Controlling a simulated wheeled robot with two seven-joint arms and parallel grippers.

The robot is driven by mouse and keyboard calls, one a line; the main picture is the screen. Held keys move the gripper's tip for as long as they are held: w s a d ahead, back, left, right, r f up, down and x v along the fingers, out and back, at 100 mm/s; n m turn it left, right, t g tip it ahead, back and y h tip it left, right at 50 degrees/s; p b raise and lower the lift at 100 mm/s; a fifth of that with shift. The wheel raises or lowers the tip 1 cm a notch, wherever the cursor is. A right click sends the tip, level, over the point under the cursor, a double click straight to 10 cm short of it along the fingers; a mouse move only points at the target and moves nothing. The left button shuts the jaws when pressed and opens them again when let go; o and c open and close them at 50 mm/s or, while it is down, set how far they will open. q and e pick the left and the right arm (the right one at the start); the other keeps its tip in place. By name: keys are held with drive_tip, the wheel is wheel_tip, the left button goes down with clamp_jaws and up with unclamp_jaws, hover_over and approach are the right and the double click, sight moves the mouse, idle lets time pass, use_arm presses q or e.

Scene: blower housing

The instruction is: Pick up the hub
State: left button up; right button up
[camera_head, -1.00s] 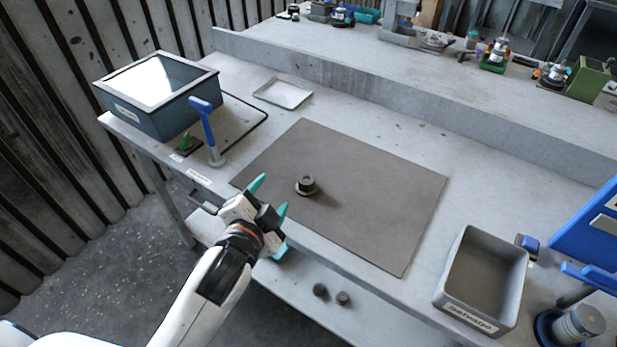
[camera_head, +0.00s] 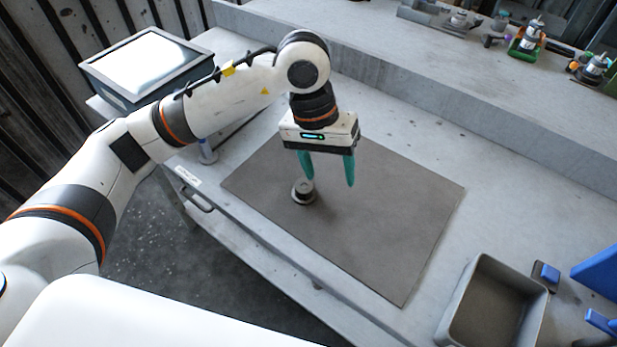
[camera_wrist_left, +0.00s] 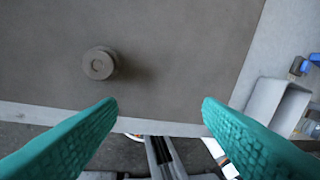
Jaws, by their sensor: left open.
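The hub (camera_head: 303,191) is a small dark grey round part with a flange and a raised centre. It stands on the brown-grey mat (camera_head: 400,215) near the mat's left front side. It also shows in the left wrist view (camera_wrist_left: 100,63), up and left of the space between the fingers. My left gripper (camera_head: 329,184) points down above the mat, with its teal fingers apart and empty. In the head view its left fingertip overlaps the hub's upper edge; I cannot tell how high above it is. My right gripper is not in view.
A grey bin (camera_head: 492,305) stands at the right front of the bench, beside a small blue item (camera_head: 546,272). A lidded box (camera_head: 150,62) is at the back left. Small assemblies (camera_head: 527,38) stand on the raised back ledge. The mat's right part is bare.

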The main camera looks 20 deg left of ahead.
use_arm(q)
drive_tip(key=w+a+y, duration=0.2)
drive_tip(key=a, duration=0.3)
drive_tip(key=p, duration=0.2)
hover_over(304, 186)
drive_tip(key=shift+m+t+y, duration=0.3)
drive_tip(key=shift+m+t, duration=0.1)
drive_tip(key=f, duration=0.5)
drive_tip(key=shift+s+d, duration=0.15)
drive_tip(key=shift+s, duration=0.15)
drive_tip(key=f, duration=0.1)
drive_tip(key=f+p, duration=0.1)
drive_tip(key=f, duration=0.1)
drive_tip(key=f+p, duration=0.1)
drive_tip(key=shift+w+f, duration=0.25)
drive_tip(key=shift+f, duration=0.7)
drive_tip(key=c, duration=1.1)
